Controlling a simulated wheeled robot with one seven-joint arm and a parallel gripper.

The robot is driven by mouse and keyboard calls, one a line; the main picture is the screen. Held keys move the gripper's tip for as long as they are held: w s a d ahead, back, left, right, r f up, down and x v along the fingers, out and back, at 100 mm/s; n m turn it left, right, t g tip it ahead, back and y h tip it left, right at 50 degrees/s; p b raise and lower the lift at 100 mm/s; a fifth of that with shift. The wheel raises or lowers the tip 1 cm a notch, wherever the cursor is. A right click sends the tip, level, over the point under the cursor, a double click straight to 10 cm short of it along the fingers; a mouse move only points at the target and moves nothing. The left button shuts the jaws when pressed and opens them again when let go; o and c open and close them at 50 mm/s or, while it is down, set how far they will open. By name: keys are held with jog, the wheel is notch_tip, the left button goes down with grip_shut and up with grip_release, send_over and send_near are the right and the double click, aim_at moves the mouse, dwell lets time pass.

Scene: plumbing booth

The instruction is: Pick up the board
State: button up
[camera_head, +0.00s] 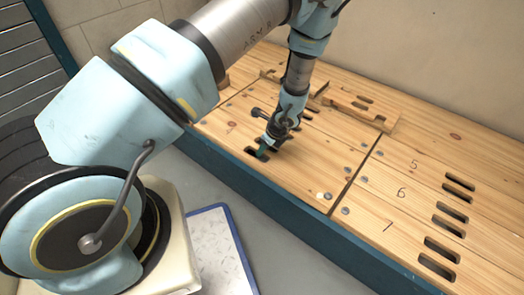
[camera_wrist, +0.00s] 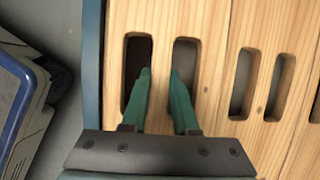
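The board (camera_head: 315,165) is a flat pine plank at the front of the left half of the bench top, with a pair of long slots at its near left part. My gripper (camera_head: 262,154) points down at these slots in the head view. In the wrist view, the green fingers of my gripper (camera_wrist: 161,72) are apart, one at each slot of the board (camera_wrist: 212,110), with the wooden strip between the slots lying between them. Whether they press on the strip, and how deep the tips reach, I cannot tell. The board lies flat, level with its neighbours.
More slotted planks (camera_head: 455,205), marked 5, 6 and 7, lie to the right. A raised wooden piece (camera_head: 362,112) lies behind the board. The blue bench edge (camera_head: 290,215) runs along the front. A blue-rimmed panel (camera_head: 215,250) stands near my base. A wall rises behind.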

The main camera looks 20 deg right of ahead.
grip_shut()
dwell(0.9)
